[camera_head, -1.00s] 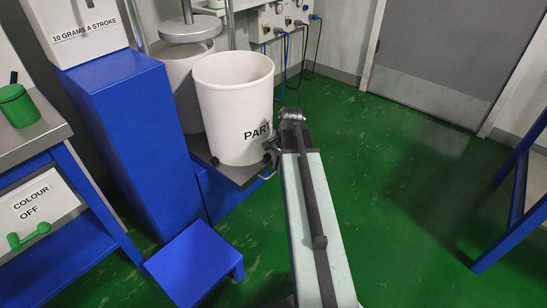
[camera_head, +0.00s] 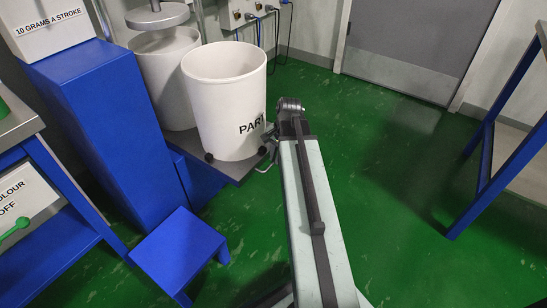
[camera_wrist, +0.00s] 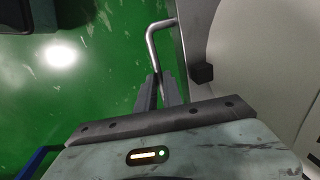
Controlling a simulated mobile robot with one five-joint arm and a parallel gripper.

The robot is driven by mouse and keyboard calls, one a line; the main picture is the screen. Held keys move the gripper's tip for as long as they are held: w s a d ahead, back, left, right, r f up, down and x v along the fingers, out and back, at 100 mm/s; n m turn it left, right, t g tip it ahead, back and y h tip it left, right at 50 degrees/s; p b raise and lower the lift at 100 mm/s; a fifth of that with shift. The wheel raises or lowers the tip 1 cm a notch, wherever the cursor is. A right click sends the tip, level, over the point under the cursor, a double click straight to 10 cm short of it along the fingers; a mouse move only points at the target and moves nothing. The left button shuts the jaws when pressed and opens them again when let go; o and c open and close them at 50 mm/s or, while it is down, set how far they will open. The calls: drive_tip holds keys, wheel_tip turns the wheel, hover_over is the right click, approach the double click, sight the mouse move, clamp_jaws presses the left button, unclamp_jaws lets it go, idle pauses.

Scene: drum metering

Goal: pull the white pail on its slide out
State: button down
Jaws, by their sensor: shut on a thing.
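The white pail (camera_head: 222,95), marked "PART", stands upright on a grey slide plate (camera_head: 232,175) in the head view. The plate juts out from the blue stand. A bent metal handle (camera_head: 264,168) is on the plate's outer edge; it also shows in the wrist view (camera_wrist: 153,45). My gripper (camera_head: 272,140) is at this handle, beside the pail. In the wrist view my gripper's two fingers (camera_wrist: 160,88) are shut on the handle's bar. The pail's side (camera_wrist: 265,65) fills the right of that view.
A second white drum (camera_head: 168,75) stands behind the pail under a round grey plate. A blue step stool (camera_head: 180,250) is on the floor in front of the blue cabinet (camera_head: 105,130). A blue-framed table (camera_head: 490,180) is at right. The green floor (camera_head: 370,190) between is clear.

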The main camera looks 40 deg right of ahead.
drive_tip(key=c, duration=1.5)
unclamp_jaws()
drive_tip(key=shift+s, duration=0.4)
drive_tip(key=shift+w, duration=0.1)
wheel_tip(320, 180, up, 8)
drive_tip(key=s+p, duration=0.1)
drive_tip(key=p, duration=0.6)
drive_tip(key=shift+s+d+f+p, duration=0.15)
drive_tip(key=shift+s+d+p, duration=0.1)
drive_tip(key=shift+p, duration=0.1)
